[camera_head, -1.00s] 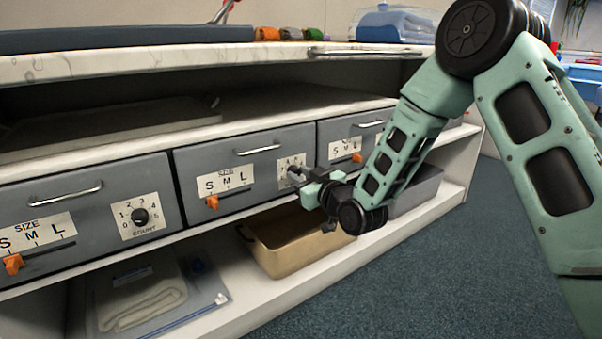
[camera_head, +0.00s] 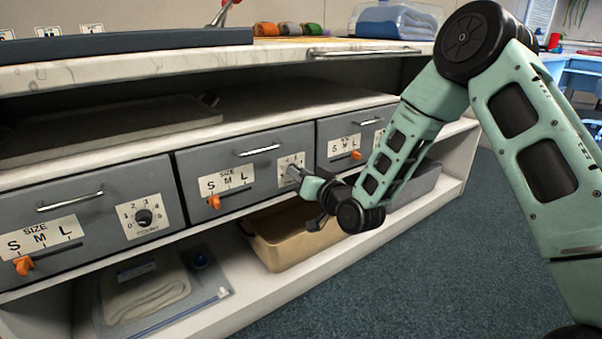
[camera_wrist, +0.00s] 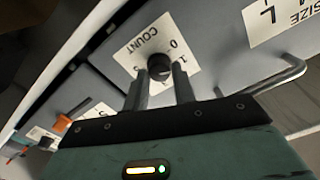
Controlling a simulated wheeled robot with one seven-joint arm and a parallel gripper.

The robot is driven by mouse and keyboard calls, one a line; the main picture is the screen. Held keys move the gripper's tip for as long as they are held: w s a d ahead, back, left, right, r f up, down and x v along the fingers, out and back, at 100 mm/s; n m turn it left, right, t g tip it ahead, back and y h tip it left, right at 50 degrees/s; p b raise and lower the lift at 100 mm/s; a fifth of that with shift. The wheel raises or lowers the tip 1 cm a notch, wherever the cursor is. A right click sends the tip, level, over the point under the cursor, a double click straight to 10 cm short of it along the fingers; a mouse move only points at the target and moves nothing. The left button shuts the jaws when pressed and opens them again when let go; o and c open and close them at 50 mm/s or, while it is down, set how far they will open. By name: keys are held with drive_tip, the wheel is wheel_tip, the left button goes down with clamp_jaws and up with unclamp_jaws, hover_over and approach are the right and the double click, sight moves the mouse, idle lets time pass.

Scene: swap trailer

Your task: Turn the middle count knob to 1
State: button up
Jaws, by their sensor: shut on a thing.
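The middle drawer's count knob is a dark round knob (camera_wrist: 159,66) on a white plate (camera_wrist: 182,50) marked COUNT, with 0 and 1 readable, upside down in the wrist view. My gripper (camera_wrist: 159,80) has one finger on each side of the knob and is shut on it. The fingers cover part of the plate, and I cannot tell which number the knob points to. In the head view my gripper (camera_head: 297,174) reaches the plate (camera_head: 291,161) from the lower right and hides the knob.
The middle drawer has a bar handle (camera_head: 259,150) and an orange size slider (camera_head: 214,202) under S. The left drawer has its own count knob (camera_head: 144,216); the right drawer (camera_head: 333,132) is partly behind my arm. A tan bin (camera_head: 275,248) sits on the shelf below.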

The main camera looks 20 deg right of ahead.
idle(0.3)
drive_tip(key=o, duration=1)
drive_tip(key=shift+c, duration=0.2)
drive_tip(key=shift+s, duration=0.1)
drive_tip(key=p+v, duration=1)
drive_tip(key=v, duration=0.7)
drive_tip(key=shift+s, duration=0.1)
